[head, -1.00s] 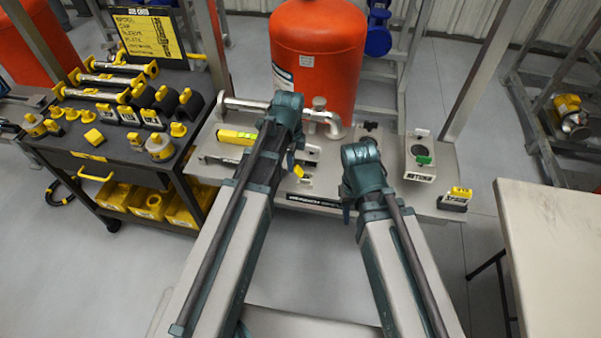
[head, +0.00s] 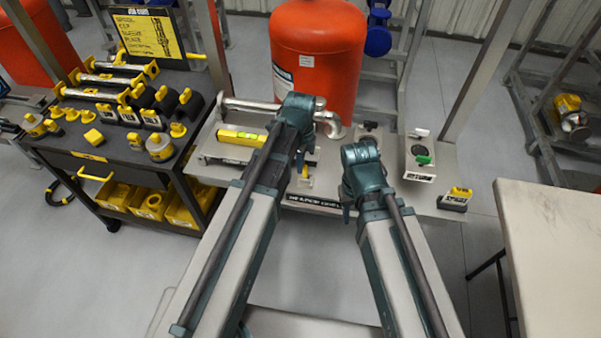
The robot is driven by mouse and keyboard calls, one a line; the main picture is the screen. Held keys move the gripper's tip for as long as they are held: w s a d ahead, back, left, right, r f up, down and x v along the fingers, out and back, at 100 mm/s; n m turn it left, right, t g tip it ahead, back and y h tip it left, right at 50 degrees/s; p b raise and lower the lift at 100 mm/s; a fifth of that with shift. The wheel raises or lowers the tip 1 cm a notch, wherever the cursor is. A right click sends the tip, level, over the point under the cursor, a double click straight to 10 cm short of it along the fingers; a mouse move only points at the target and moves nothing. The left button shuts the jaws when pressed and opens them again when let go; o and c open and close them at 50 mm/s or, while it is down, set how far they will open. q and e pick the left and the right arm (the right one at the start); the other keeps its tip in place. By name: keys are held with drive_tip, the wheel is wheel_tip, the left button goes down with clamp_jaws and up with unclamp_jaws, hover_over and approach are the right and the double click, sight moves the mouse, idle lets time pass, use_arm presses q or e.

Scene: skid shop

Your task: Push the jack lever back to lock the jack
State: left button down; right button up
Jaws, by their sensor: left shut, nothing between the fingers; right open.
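A small fitting with a yellow tip (head: 304,171) shows on the grey bench just below my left wrist; I take it for the jack lever, but cannot be sure. My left arm covers most of the jack. My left gripper (head: 300,158) points down there, shut and empty, its fingertips mostly hidden by the wrist. I cannot tell whether it touches the lever. My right gripper (head: 347,206) is open and empty, to the right over the bench's front edge, largely hidden by its own wrist.
A metal pipe (head: 250,106) and a yellow level (head: 241,136) lie behind and left of my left arm. A red tank (head: 317,60) stands behind. A grey box with a green button (head: 420,158) is at right. A tool cart (head: 122,158) stands left.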

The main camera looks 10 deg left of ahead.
use_arm(q)
drive_tip(key=shift+d, duration=0.75)
wheel_tip(320, 180, up, 7)
drive_tip(key=a+p, duration=0.1)
drive_tip(key=p, duration=0.6)
idle(0.4)
